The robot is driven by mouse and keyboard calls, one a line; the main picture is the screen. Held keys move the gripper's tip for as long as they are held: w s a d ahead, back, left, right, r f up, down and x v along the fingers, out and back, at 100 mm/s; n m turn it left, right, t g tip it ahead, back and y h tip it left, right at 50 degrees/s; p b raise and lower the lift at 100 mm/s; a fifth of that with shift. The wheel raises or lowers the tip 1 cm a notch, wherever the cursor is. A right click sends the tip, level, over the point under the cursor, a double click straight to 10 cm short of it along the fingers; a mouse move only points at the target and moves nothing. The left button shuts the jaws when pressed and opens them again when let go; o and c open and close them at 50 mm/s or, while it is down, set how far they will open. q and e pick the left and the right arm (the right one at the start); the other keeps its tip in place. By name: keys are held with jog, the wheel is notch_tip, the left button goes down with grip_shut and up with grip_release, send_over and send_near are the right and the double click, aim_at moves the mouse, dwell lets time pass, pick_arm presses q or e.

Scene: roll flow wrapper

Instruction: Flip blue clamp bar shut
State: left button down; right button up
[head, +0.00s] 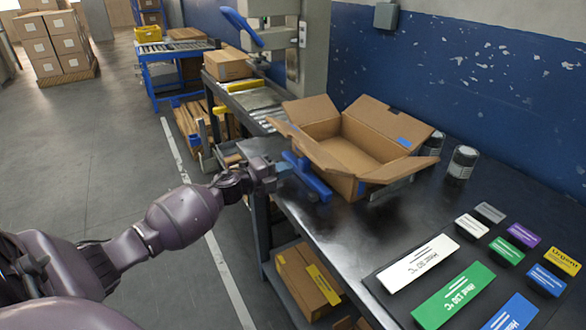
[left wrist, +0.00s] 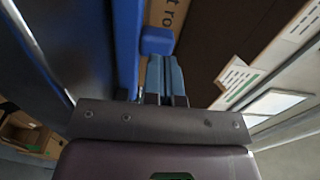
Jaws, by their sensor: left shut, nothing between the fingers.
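The blue clamp bar (head: 308,177) is at the left edge of the dark table, in front of the open cardboard box (head: 352,145). It slants from upper left to lower right in the head view. My left gripper (head: 284,167) is shut and empty, with its fingertips close beside the bar. In the left wrist view the shut blue-grey fingers (left wrist: 165,78) point at a small blue block (left wrist: 157,42), and the long blue bar (left wrist: 126,45) runs just left of them. I cannot tell whether they touch. My right gripper is not in view.
The box's flaps stand open. Several coloured label plates (head: 453,296) lie at the table's right front. A roller conveyor (head: 258,100) and a machine with a raised blue lever (head: 242,27) are behind.

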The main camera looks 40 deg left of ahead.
aim_at(299, 162)
pick_arm(q)
jog(key=shift+x, duration=0.8)
jog(key=shift+w+d, duration=0.1)
jog(key=shift+w, duration=0.15)
jog(key=shift+w+d, duration=0.15)
jog(key=shift+w, duration=0.1)
jog(key=x, duration=0.3)
jog(key=shift+w+f+b, duration=0.1)
jog(key=shift+b, duration=0.3)
jog(key=shift+r, duration=0.3)
jog(key=shift+r, duration=0.1)
